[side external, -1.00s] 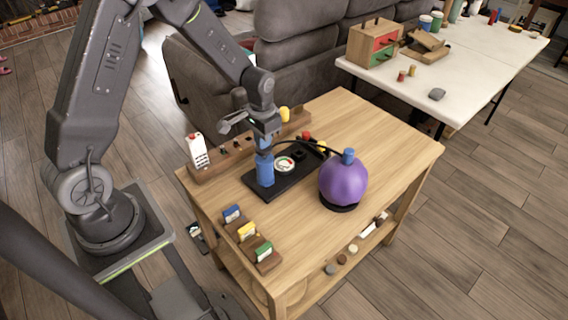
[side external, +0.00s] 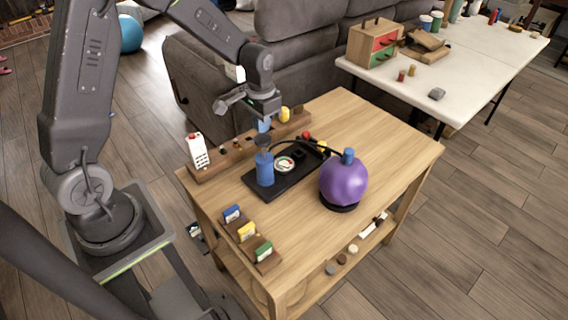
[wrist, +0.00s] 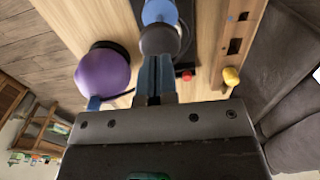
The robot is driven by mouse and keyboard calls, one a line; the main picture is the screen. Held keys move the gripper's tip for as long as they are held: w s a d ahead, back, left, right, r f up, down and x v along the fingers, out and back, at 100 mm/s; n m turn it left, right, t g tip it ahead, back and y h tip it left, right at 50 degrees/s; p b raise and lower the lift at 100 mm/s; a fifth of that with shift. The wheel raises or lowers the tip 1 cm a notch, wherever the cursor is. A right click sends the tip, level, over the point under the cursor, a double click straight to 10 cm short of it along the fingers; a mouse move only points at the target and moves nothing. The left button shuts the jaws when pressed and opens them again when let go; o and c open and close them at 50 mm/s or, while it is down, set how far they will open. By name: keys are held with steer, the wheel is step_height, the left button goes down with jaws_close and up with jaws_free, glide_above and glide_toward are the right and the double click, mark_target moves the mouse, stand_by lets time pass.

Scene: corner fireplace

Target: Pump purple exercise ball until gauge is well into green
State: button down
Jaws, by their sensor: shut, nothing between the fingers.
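The purple ball (side external: 343,182) sits on a black ring base on the wooden table, with a blue cap on top. It also shows in the wrist view (wrist: 102,72). The blue pump (side external: 265,170) stands upright on a black board, its dark grey plunger top (side external: 263,142) raised; that top also shows in the wrist view (wrist: 160,40). A dark hose runs to the ball. The round white gauge (side external: 285,164) lies beside the pump; its needle is too small to read. My gripper (side external: 264,126) is shut and empty, its blue fingers just above the plunger top.
A wooden rack (side external: 235,155) with a white bottle-like item (side external: 197,150) and a yellow knob stands at the table's back left. Several coloured cards (side external: 247,232) stand at the front left. A grey sofa (side external: 300,55) is behind. The table's right side is clear.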

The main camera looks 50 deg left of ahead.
mark_target(263, 137)
steer(key=shift+f, duration=0.15)
steer(key=shift+f, duration=3.55)
steer(key=shift+r, duration=3.7)
steer(key=shift+f, duration=0.1)
stand_by(1.2)
